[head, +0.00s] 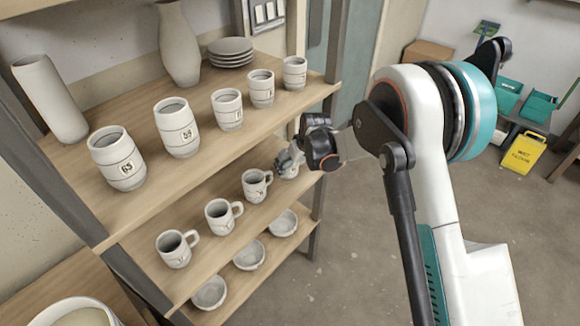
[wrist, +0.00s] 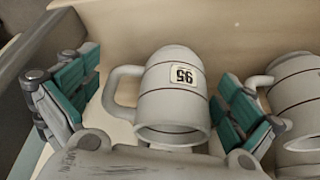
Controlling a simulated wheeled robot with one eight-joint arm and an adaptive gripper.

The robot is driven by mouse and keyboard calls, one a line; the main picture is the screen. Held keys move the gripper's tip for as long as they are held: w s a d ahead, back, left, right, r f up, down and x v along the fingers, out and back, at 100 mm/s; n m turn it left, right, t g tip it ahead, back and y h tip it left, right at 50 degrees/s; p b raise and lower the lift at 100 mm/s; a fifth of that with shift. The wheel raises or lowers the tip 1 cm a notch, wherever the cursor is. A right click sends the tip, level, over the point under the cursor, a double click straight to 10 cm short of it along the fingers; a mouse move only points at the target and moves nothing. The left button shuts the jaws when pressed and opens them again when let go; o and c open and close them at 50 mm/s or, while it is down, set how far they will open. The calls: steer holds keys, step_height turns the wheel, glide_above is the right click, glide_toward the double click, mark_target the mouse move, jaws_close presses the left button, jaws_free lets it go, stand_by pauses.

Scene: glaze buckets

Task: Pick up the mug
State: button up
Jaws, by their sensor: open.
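In the wrist view, a white mug (wrist: 172,88) with dark bands, a number label and a handle on its left side lies between the fingers of my gripper (wrist: 158,92). The gripper is open, with one teal-padded finger on each side. Gaps show between the pads and the mug, and the handle is on the left finger's side. In the head view, my gripper (head: 287,157) is at the right end of the middle shelf and partly covers that mug (head: 289,172).
Another mug (wrist: 298,95) stands close beside the right finger. Several mugs (head: 221,215) line the middle shelf (head: 205,249). Cups (head: 177,128), vases and plates stand on the shelf above, and bowls (head: 249,254) below. A shelf post (head: 327,130) is near my gripper. Open floor (head: 370,250) lies right.

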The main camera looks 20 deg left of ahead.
steer(key=shift+w+a+f, duration=0.1)
steer(key=shift+w+a, duration=0.5)
steer(key=shift+w+a+f+b, duration=0.15)
steer(key=shift+f+b, duration=0.35)
steer(key=shift+b, duration=0.05)
steer(key=shift+r, duration=0.1)
steer(key=c, duration=1.1)
steer(key=shift+o, duration=0.2)
steer(key=shift+r+p, duration=0.2)
steer(key=shift+p, duration=0.15)
